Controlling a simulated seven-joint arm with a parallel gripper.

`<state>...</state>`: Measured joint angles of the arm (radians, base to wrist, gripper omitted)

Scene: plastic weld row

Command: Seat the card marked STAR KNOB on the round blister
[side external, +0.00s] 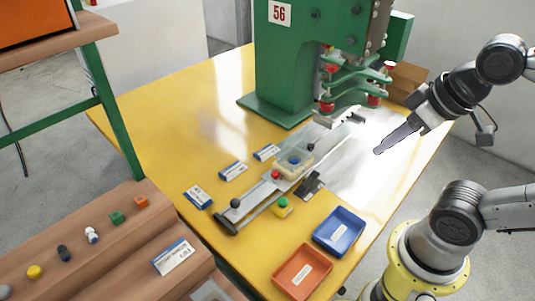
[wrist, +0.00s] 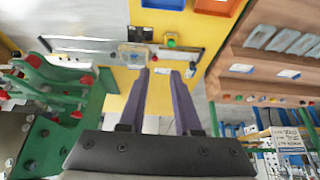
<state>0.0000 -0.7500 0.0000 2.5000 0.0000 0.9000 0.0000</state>
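Several blue-and-white cards lie in the side view: a near card (side external: 198,197), a middle card (side external: 233,171) and a far card (side external: 266,152) on the yellow table, and a larger card (side external: 173,257) on the wooden rack. Their print is too small to read, so I cannot tell which is STAR KNOB. A clear blister (side external: 293,161) with something blue in it sits in the slide fixture (side external: 262,189); its exact outline is unclear. My gripper (side external: 379,151) is up in the air to the right of the fixture. In the wrist view my gripper (wrist: 161,71) has its fingers apart with nothing between them.
A green press (side external: 285,60) stands behind the fixture. A blue tray (side external: 340,230) and an orange tray (side external: 302,272) lie near the right edge. A green button (side external: 283,203) is beside the fixture. The wooden rack (side external: 110,240) holds small coloured parts. The table's left side is clear.

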